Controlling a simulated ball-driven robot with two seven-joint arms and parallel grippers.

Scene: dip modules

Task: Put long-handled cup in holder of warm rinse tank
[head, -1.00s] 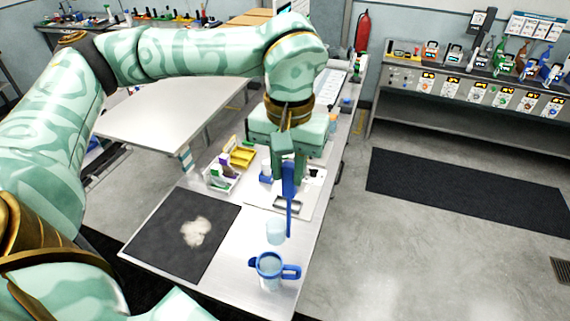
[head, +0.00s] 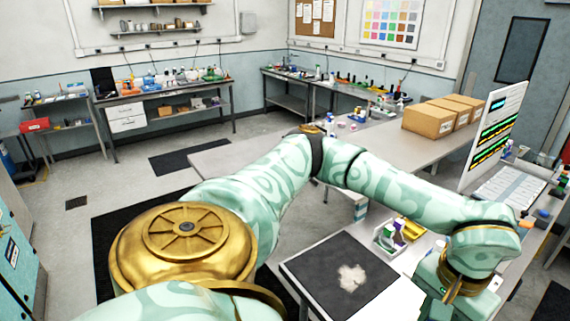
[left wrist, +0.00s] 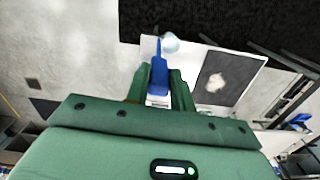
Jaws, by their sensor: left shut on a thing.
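The long-handled cup's blue handle (left wrist: 159,76) is between the fingers of my left gripper (left wrist: 159,84) in the left wrist view, and the gripper is shut on it. The cup's pale, clear bowl (left wrist: 170,43) shows beyond the fingertips. In the head view my left gripper's body (head: 436,286) is at the lower right, over the near bench; its fingers and the cup are not visible there. My right gripper is not in view. I cannot make out a warm rinse tank or its holder in either view.
A dark mat (head: 318,284) with a pale fluffy clump (head: 352,278) lies beside my left gripper. A small white caddy (head: 386,239) holds bottles. Cardboard boxes (head: 428,120) and an upright board (head: 493,135) stand farther back. Benches with bottles (head: 165,101) line the far wall, with open floor before them.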

